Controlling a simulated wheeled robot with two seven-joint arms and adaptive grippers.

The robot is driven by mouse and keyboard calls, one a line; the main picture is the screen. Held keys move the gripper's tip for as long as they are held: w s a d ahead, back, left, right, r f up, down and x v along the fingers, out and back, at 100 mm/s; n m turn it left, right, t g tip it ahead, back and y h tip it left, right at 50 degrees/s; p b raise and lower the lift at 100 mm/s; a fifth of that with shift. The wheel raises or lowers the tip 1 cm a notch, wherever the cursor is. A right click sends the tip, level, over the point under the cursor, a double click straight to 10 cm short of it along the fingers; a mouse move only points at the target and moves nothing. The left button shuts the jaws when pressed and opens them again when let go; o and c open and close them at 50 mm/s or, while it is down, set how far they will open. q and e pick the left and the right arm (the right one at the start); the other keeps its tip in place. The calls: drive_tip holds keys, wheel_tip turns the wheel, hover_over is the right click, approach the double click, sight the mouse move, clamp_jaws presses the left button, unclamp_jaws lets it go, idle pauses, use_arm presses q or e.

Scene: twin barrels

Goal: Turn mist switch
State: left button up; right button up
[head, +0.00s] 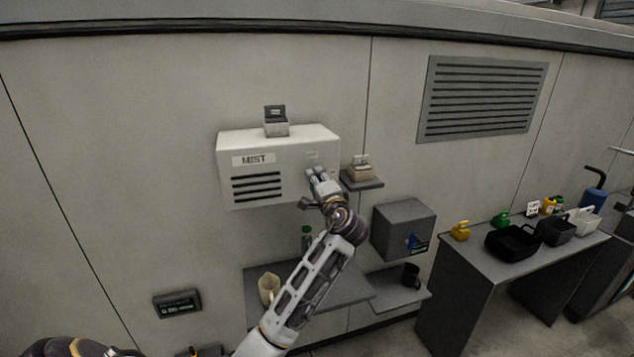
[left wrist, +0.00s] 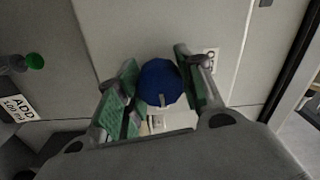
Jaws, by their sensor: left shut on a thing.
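The white mist box (head: 278,160) with a MIST label and dark slots is on the wall in the head view. My left gripper (head: 317,178) is at its lower right front corner and covers the switch there. In the left wrist view a round blue knob (left wrist: 160,82) with a pale pointer mark sits between the green-padded fingers of the left gripper (left wrist: 156,78). The fingers are shut on the knob, one on each side. My right gripper is not in view.
A small grey device (head: 276,122) stands on top of the box. A small shelf (head: 364,184) and a grey box (head: 403,229) are to its right. A shelf with a cream jug (head: 268,288) is below. A table (head: 474,262) with black bins stands at the right.

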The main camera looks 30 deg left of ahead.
use_arm(q)
drive_tip(key=shift+m, duration=0.5)
drive_tip(key=o, duration=1)
drive_tip(key=shift+o, duration=0.2)
drive_tip(key=shift+d, duration=0.1)
drive_tip(key=v, duration=1.2)
